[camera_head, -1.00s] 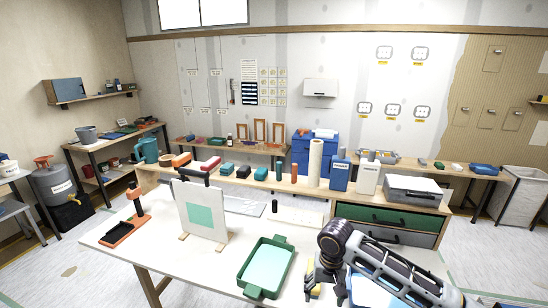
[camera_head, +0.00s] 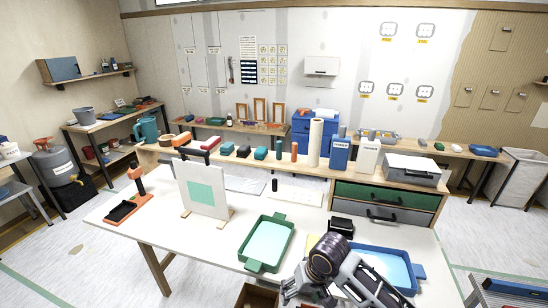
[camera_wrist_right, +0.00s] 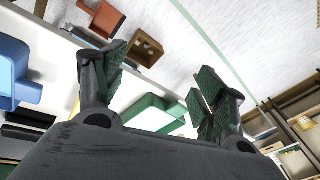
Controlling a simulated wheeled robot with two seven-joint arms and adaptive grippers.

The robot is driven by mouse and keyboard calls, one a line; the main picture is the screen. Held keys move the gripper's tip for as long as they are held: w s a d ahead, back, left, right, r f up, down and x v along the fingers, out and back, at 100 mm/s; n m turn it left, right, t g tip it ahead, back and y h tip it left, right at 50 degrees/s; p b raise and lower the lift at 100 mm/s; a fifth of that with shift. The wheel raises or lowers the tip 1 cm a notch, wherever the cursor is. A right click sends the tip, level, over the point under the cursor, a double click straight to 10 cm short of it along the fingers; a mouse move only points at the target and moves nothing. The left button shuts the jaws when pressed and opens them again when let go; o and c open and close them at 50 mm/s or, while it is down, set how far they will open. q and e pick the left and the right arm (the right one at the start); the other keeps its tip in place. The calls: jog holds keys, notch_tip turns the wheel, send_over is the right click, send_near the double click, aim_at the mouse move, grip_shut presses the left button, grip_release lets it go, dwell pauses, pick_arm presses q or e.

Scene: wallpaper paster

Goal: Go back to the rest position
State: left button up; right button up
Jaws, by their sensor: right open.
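My right gripper (camera_head: 300,287) is at the front edge of the white table, low in the head view, with its forearm coming in from the lower right. In the right wrist view its two green-padded fingers (camera_wrist_right: 160,88) are spread apart with nothing between them. The green tray (camera_head: 268,243) lies on the table just beyond and left of the gripper; it also shows in the wrist view (camera_wrist_right: 150,108). The blue tray (camera_head: 417,272) is partly hidden behind my right arm. My left gripper is not in view.
An upright white panel with a green square (camera_head: 200,195) stands on the table, left of the green tray. A black box (camera_head: 341,227) sits near the blue tray. A brown open box (camera_head: 258,297) is below the front edge. A workbench with drawers (camera_head: 385,197) stands behind.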

jog(key=s+d+f+t+h, duration=0.1)
jog(key=s+d+f, duration=0.1)
jog(key=s+d, duration=0.5)
jog(key=s+d+f+t+h, duration=0.1)
jog(key=s+d+f, duration=0.1)
jog(key=s+d, duration=0.5)
notch_tip(320, 180, down, 32)
jog(key=s+g, duration=0.1)
jog(key=s+d+f, duration=0.2)
jog(key=s+f, duration=0.8)
jog(key=s, duration=0.1)
jog(key=s+d+f+g, duration=0.1)
jog(key=s+d+f, duration=0.2)
jog(key=s+f, duration=0.7)
jog(key=shift+s+f+n+g+h, duration=0.15)
jog(key=shift+s+n+g+h, duration=0.15)
jog(key=shift+s, duration=0.75)
dwell(0.4)
